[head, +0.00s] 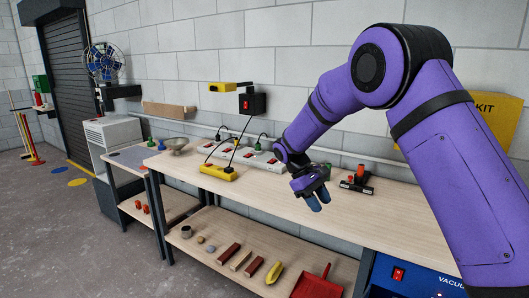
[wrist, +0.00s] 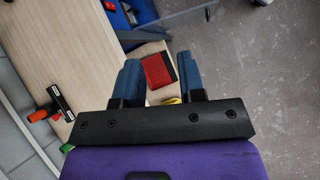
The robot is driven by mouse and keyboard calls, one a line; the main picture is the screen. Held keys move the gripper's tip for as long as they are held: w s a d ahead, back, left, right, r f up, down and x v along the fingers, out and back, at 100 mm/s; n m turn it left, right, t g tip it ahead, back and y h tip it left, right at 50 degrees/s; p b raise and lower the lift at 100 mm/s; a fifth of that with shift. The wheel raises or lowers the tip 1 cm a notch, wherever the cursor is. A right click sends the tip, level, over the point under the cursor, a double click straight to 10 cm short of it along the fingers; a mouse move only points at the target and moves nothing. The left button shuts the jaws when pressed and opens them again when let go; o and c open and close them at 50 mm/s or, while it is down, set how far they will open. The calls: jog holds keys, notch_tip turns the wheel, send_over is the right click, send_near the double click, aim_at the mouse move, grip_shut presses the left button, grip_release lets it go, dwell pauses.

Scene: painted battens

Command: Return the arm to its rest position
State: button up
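My purple arm reaches in from the right side of the head view, over the workbench (head: 390,214). My gripper (head: 318,205) hangs at its end, above the front part of the benchtop, with its blue fingers pointing down. In the wrist view my gripper (wrist: 157,60) has its two blue fingers apart, with nothing held between them. Beyond the gap, lower down, a red dustpan (wrist: 157,70) shows past the bench edge. Part of a yellow thing shows just below it, mostly hidden by my gripper.
A black holder with red parts (head: 357,182) stands right of my gripper. White power strips (head: 262,160) and a yellow box (head: 218,172) are to the left. The lower shelf (head: 225,225) carries several blocks and the dustpan (head: 317,283). A blue vacuum (head: 415,278) is at lower right.

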jog(key=s+d+r+m+t+y, duration=0.2)
jog(key=s+d+r, duration=0.3)
jog(key=s+r, duration=0.3)
jog(key=s+d+r+m+t+y, duration=0.1)
jog(key=s+d+r+m+y, duration=0.1)
jog(key=s+d+r, duration=0.6)
jog(key=s+r+m+t+y, duration=0.1)
jog(key=s+r+t, duration=0.1)
jog(key=s, duration=0.8)
jog(key=s+d+r+m+t+y, duration=0.1)
jog(key=s+t, duration=0.3)
jog(key=s, duration=0.7)
jog(key=shift+d+r+m, duration=0.25)
jog(key=shift+r+m, duration=0.5)
jog(key=shift+m, duration=0.05)
